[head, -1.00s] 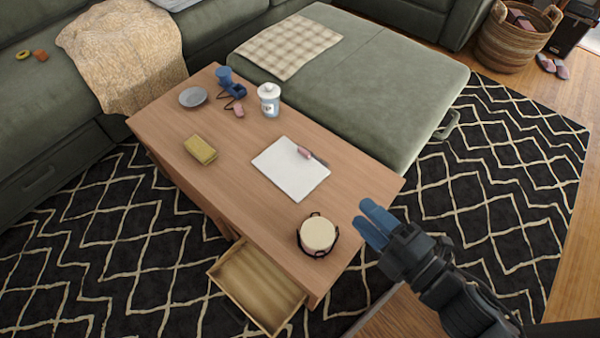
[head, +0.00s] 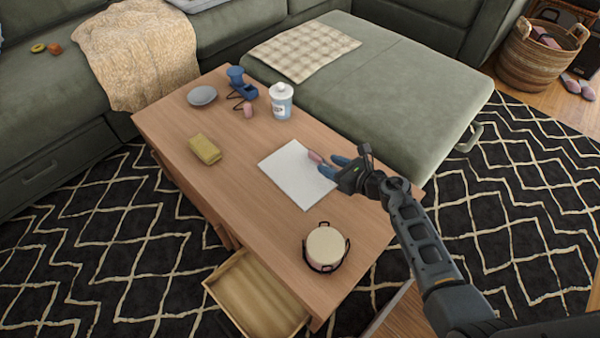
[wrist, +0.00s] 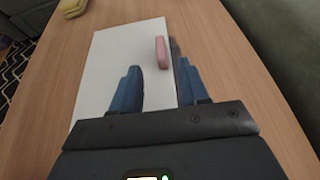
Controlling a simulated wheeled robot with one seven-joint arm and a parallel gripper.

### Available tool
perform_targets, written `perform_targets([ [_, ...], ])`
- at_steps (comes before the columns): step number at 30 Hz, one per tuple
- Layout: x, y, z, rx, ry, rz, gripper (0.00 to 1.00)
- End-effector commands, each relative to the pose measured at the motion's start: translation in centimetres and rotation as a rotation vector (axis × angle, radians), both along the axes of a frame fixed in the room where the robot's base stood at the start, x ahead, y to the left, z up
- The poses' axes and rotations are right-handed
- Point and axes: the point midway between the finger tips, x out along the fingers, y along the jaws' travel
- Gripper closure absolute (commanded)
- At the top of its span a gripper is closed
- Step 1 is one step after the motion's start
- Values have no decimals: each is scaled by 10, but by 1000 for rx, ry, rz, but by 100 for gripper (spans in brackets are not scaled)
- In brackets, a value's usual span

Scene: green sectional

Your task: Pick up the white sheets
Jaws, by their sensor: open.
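The white sheets (head: 292,180) lie flat as one stack on the wooden coffee table, right of its middle. A small item with a pink part (head: 315,157) lies on their right edge, and it also shows in the wrist view (wrist: 161,50). My gripper (head: 334,167) is over the right edge of the sheets, its blue fingers pointing left. In the wrist view my gripper (wrist: 158,78) is open and empty, with the sheets (wrist: 112,58) under and ahead of the fingers. The gap between fingertips and sheets is hard to judge.
The table (head: 225,212) also holds a yellow block (head: 205,149), a lidded jar (head: 281,102), a blue object (head: 240,84), a grey plate (head: 202,95) and a round cream container (head: 325,246). A drawer (head: 256,300) stands open at the front. A green sectional (head: 400,85) borders the table's far side.

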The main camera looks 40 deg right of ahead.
Motion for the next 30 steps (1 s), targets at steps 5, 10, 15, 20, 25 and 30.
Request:
perform_targets([
  [5, 19, -2, -5, 1, -3, 0, 55],
  [10, 43, -4, -13, 3, -2, -1, 55],
  [15, 54, -4, -17, 3, -1, -2, 55],
  [20, 55, -4, -16, 2, -1, -2, 55],
  [25, 55, -4, -16, 3, -1, -2, 65],
  [30, 55, -4, -16, 3, -1, -2, 81],
])
